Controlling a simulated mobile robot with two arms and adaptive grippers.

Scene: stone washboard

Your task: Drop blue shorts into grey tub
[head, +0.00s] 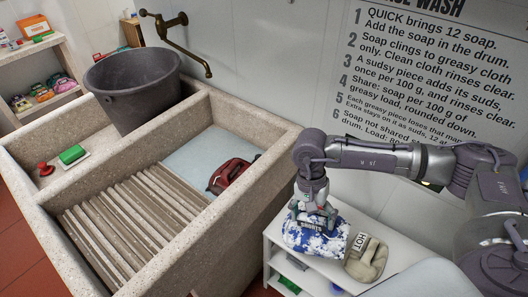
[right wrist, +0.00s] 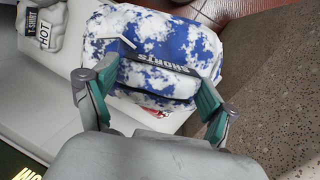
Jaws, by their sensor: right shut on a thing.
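The blue shorts (head: 300,236) are a folded blue-and-white bundle on the white shelf unit, right of the stone washboard. In the right wrist view the bundle (right wrist: 150,30) carries a label reading SHORTS. My right gripper (head: 317,221) comes down from above and is shut on the bundle; its fingers (right wrist: 156,80) lie on either side of the labelled part. The grey tub (head: 130,100) is a dark round bucket at the back left of the stone basin, below the tap. Its inside is only partly visible. My left gripper is not in view.
A beige HOT-labelled shirt (head: 367,262) lies right beside the shorts. A red bundle (head: 233,174) lies in the basin's right compartment. A green soap (head: 73,154) and a red knob (head: 45,169) are at left.

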